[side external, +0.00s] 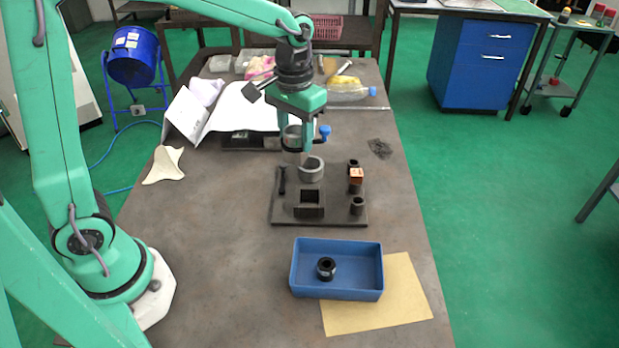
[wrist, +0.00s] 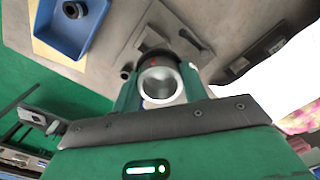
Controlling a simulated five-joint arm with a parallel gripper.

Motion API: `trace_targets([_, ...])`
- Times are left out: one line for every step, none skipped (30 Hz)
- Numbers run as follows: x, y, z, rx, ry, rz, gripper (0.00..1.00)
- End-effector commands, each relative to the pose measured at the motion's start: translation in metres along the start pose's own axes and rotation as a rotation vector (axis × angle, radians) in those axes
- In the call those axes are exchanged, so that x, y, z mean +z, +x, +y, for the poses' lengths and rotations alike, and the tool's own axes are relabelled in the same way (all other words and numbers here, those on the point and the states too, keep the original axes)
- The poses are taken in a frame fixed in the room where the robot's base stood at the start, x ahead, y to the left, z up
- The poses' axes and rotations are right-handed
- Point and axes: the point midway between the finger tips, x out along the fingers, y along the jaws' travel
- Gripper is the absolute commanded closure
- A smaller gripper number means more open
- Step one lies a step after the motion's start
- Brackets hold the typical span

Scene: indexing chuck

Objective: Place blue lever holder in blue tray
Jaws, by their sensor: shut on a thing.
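My gripper (side external: 294,142) is above the back of the dark fixture plate, fingers pointing down. It is shut on a silver hollow cylinder (wrist: 160,83), seen end-on between the fingers in the wrist view. A blue-knobbed lever (side external: 325,131) shows just right of my gripper. The gripper partly hides what it is attached to, so I cannot tell which part is the blue lever holder. The blue tray (side external: 337,294) stands at the front of the table, with a black ring (side external: 326,268) inside. The tray also shows in the wrist view (wrist: 47,18).
A dark base (side external: 240,141) lies behind, near white paper. A tan sheet (side external: 404,295) lies partly under the tray.

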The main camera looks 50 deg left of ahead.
Motion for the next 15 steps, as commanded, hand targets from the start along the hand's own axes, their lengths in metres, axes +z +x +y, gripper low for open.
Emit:
trace_targets([-0.005,-0.002,-0.011,0.000,0.014,0.001,0.95])
trace_targets([-0.007,-0.004,-0.015,0.000,0.027,0.002,0.95])
trace_targets([-0.010,-0.005,-0.022,0.000,0.042,0.003,0.95])
trace_targets([-0.012,-0.006,-0.026,0.000,0.052,0.003,0.95])
trace_targets([-0.013,-0.007,-0.030,0.000,0.061,0.003,0.95])
trace_targets([-0.015,-0.008,-0.034,0.000,0.074,0.002,0.95])
trace_targets([-0.015,-0.008,-0.037,0.000,0.082,0.002,0.95])
trace_targets([-0.016,-0.009,-0.040,0.000,0.088,0.002,0.95])
trace_targets([-0.017,-0.009,-0.043,0.000,0.095,0.002,0.95])
trace_targets([-0.018,-0.010,-0.044,0.000,0.101,0.002,0.95])
trace_targets([-0.018,-0.010,-0.046,0.000,0.104,0.002,0.95])
trace_targets([-0.019,-0.011,-0.047,0.000,0.108,0.002,0.95])
trace_targets([-0.019,-0.011,-0.048,0.000,0.110,0.002,0.95])
trace_targets([-0.019,-0.011,-0.048,0.000,0.112,0.002,0.95])
trace_targets([-0.019,-0.011,-0.048,0.000,0.113,0.002,0.95])
